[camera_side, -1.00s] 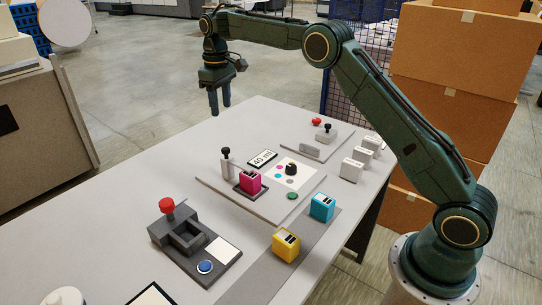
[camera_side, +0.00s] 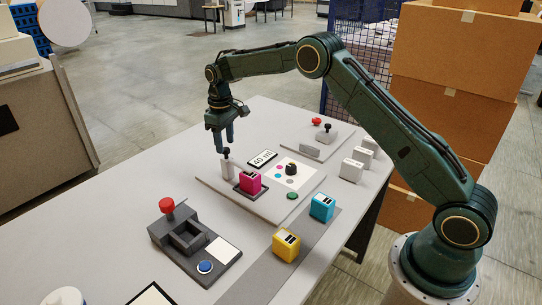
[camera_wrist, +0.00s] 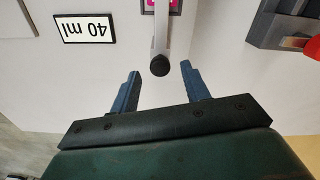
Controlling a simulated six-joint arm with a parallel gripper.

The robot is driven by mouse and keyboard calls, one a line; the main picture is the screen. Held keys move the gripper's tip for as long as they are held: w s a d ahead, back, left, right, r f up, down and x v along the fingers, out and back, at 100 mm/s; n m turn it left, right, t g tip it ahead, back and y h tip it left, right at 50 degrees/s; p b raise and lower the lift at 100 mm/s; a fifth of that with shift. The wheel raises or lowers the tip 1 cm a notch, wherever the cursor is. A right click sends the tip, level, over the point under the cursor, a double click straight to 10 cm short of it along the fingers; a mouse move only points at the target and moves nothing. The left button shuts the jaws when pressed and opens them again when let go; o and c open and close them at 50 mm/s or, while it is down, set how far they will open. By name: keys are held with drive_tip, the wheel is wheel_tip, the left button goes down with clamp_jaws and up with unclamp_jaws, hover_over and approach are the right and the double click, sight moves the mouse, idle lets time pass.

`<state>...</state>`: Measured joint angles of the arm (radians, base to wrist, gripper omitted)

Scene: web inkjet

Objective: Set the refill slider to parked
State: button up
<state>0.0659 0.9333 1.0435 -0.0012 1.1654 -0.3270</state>
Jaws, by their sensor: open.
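A light grey upright post (camera_side: 226,169) with a black knob (camera_side: 227,153) stands beside a magenta cartridge (camera_side: 250,184) on the grey board; no label shows whether it is the refill slider. My gripper (camera_side: 224,147) points down at the knob, open and empty. In the wrist view, the knob (camera_wrist: 160,66) lies between the two blue fingertips (camera_wrist: 160,71), with gaps on both sides. I cannot tell whether the tips reach its height. A "40 ml" display (camera_side: 262,158) lies behind the post, and also shows in the wrist view (camera_wrist: 84,28).
The board also carries a black dial (camera_side: 291,169) and a green button (camera_side: 292,196). A second black-knobbed unit (camera_side: 326,135) stands behind. A red-knobbed dark station (camera_side: 188,243) is in front. Cyan (camera_side: 322,207) and yellow (camera_side: 286,245) cartridges stand right.

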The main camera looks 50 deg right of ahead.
drive_tip(key=shift+f, duration=0.8)
clamp_jaws()
drive_tip(key=shift+w+r, duration=0.1)
drive_tip(key=shift+w, duration=3.15)
drive_tip(key=shift+r, duration=0.1)
